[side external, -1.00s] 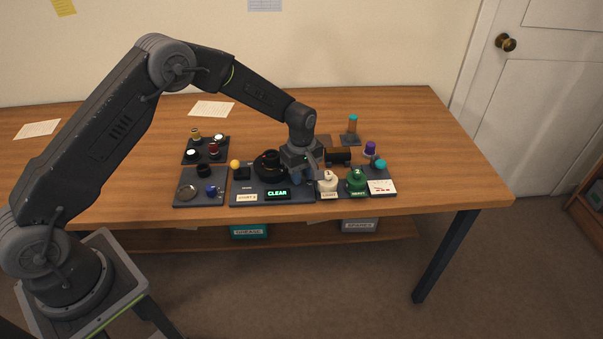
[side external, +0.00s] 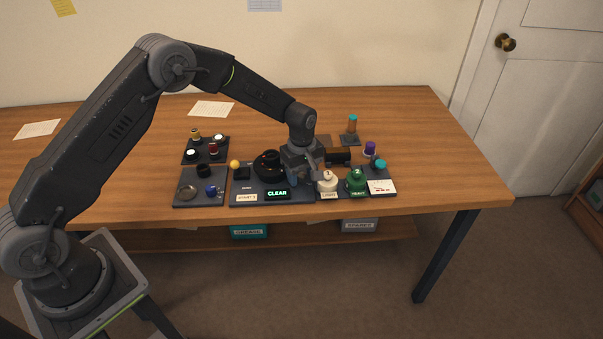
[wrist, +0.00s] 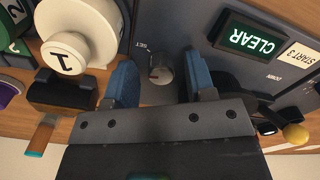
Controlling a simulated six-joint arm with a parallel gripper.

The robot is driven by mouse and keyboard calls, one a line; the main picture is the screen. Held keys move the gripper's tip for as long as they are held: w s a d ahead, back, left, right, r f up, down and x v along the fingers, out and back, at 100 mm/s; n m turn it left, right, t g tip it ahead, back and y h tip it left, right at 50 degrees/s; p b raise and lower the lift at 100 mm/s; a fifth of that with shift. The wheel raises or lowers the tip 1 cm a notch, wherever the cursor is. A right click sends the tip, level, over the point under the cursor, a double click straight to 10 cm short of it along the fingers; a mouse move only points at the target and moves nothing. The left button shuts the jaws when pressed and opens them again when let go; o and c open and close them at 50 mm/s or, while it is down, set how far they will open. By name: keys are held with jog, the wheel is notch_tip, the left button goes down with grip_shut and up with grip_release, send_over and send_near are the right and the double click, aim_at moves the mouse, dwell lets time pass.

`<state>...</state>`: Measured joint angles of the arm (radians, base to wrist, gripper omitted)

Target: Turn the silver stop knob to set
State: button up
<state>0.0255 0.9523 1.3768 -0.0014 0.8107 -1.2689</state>
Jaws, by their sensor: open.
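The silver stop knob (wrist: 160,73) shows in the wrist view on the dark grey panel (wrist: 185,22), with a small red mark on it and the word SET printed above it to the left. My gripper (wrist: 163,84) is open, with one blue-padded finger on each side of the knob. I cannot tell whether either finger touches it. In the side view my gripper (side external: 300,178) is low over the panel and hides the knob. The display (side external: 277,194) on the panel reads CLEAR in green.
A white knob marked 1 (side external: 327,181) and a green knob (side external: 356,181) stand close to the right of my gripper. A black round part (side external: 268,166) and a yellow ball (side external: 234,164) are to the left. A tray (side external: 190,156) of small parts stands further left.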

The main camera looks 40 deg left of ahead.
aim_at(300, 176)
jog(key=shift+a, duration=0.1)
jog(key=n, duration=1.2)
notch_tip(300, 176, up, 15)
jog(key=s+r+m+t, duration=0.2)
jog(key=s+r+m, duration=1.1)
jog(key=m, duration=0.3)
jog(key=shift+s+a+r+t, duration=0.15)
jog(key=shift+s+a+t, duration=0.2)
jog(key=shift+s, duration=0.25)
